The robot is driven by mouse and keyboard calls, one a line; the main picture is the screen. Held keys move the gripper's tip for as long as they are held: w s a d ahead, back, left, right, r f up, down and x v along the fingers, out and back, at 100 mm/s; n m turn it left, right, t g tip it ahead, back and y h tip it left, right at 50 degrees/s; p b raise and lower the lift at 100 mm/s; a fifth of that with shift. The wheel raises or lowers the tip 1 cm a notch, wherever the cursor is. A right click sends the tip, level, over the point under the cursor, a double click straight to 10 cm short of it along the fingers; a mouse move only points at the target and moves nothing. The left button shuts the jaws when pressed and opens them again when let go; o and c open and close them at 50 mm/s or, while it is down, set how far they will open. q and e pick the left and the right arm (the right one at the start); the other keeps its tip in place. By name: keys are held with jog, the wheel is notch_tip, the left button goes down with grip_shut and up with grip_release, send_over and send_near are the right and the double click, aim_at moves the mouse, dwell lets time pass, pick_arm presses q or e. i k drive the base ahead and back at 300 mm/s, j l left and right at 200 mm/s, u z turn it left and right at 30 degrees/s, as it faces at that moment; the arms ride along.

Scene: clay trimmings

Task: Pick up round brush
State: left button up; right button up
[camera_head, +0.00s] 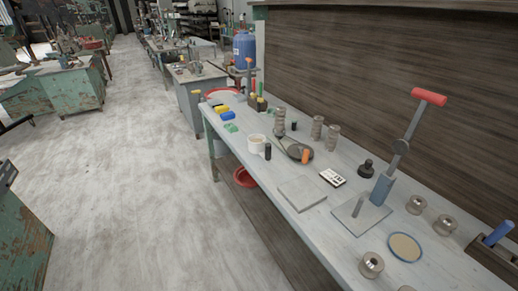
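I cannot tell for certain which thing is the round brush. A small black round object with a knobbed top (366,168) stands upright on the light grey workbench (240,167), near the back wall and left of the lever press; its shape could be a round brush, but it is too small to be sure. A slim black upright cylinder (268,152) stands beside a white cup (256,142), and an orange-topped piece (305,156) stands right of a dark pan. Neither of my grippers shows in the head view.
A lever press with a red handle (429,97) rises at the right. A flat square slab (302,194), a white card (332,178), metal rings (371,265) and a round blue-rimmed disc (405,247) lie on the bench. The floor left of it is clear.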

aim_at(506, 226)
jog(key=z, duration=2)
jog(key=i+j+u, duration=0.25)
jog(key=j, duration=0.1)
